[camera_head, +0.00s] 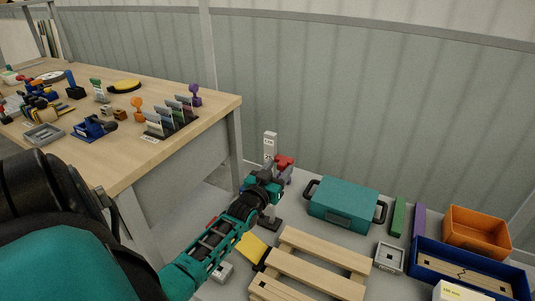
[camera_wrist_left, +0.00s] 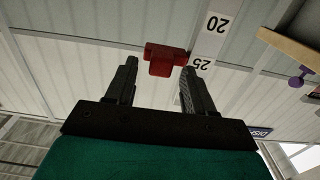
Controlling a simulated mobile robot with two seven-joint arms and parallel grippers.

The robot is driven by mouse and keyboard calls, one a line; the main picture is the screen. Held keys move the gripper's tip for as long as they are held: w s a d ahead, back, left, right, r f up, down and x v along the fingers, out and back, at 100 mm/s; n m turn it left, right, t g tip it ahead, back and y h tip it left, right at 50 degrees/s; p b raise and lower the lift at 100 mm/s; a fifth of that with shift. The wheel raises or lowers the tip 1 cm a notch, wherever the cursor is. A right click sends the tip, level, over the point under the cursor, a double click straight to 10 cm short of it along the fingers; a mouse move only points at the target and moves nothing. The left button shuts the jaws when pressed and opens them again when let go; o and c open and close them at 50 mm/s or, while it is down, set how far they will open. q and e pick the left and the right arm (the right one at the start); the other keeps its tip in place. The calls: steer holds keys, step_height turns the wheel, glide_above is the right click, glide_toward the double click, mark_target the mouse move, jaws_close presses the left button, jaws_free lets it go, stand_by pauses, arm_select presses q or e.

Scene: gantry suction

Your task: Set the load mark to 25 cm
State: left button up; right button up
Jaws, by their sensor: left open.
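A white upright scale (camera_head: 269,146) stands on the floor beyond the table's end. A red load mark (camera_head: 284,161) sits beside it near the top. In the left wrist view the scale (camera_wrist_left: 207,42) appears upside down with the figures 20 and 25. There the red T-shaped load mark (camera_wrist_left: 164,58) is beside the strip, seemingly nearer 25 than 20; its exact reading cannot be told. My left gripper (camera_head: 279,173) is open just by the mark. In the wrist view its fingertips (camera_wrist_left: 159,68) stand either side of the mark's stem, with visible gaps. My right gripper is not in view.
A wooden table (camera_head: 190,92) with many small items stands at left. A teal case (camera_head: 343,203), a wooden pallet (camera_head: 318,264), an orange bin (camera_head: 477,215) and a blue tray (camera_head: 418,258) lie to the right. A corrugated wall (camera_head: 340,90) is behind.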

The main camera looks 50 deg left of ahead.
arm_select(q)
steer(key=p+v, duration=0.1)
steer(key=v, duration=1.1)
steer(key=shift+r, duration=0.1)
